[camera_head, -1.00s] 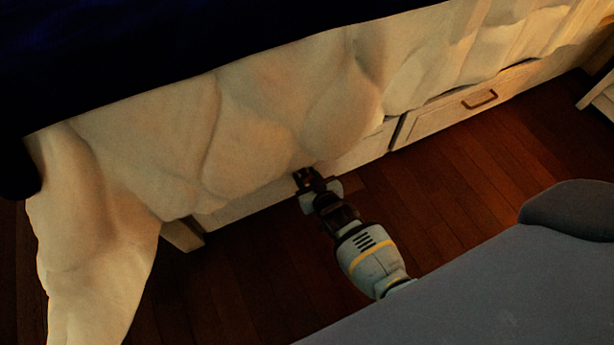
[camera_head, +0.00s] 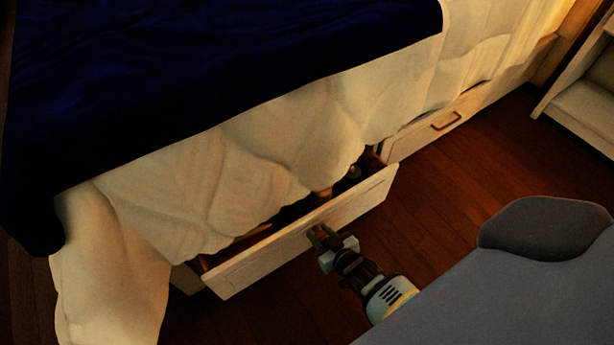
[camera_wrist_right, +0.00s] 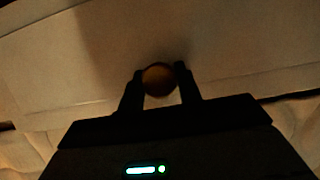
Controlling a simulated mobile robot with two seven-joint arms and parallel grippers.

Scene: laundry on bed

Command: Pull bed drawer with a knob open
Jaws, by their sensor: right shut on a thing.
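The bed drawer (camera_head: 265,265) is a pale wooden front under the hanging cream cover, and it stands partly pulled out from the bed. Its dark inside shows between the front and the cover, with a few unclear items in it. My right gripper (camera_head: 322,236) is at the middle of the drawer front. In the right wrist view, the round brown knob (camera_wrist_right: 159,79) sits between the two fingertips of the right gripper (camera_wrist_right: 160,85), which are shut on it. In the head view the knob is hidden by the gripper. My left gripper is not in view.
A second drawer (camera_head: 440,127) with a bar handle is shut, farther right along the bed. The cream cover (camera_head: 230,180) hangs over the open drawer's back part. A pale shelf unit (camera_head: 585,105) stands at the upper right. Dark wooden floor (camera_head: 440,185) lies clear before the bed.

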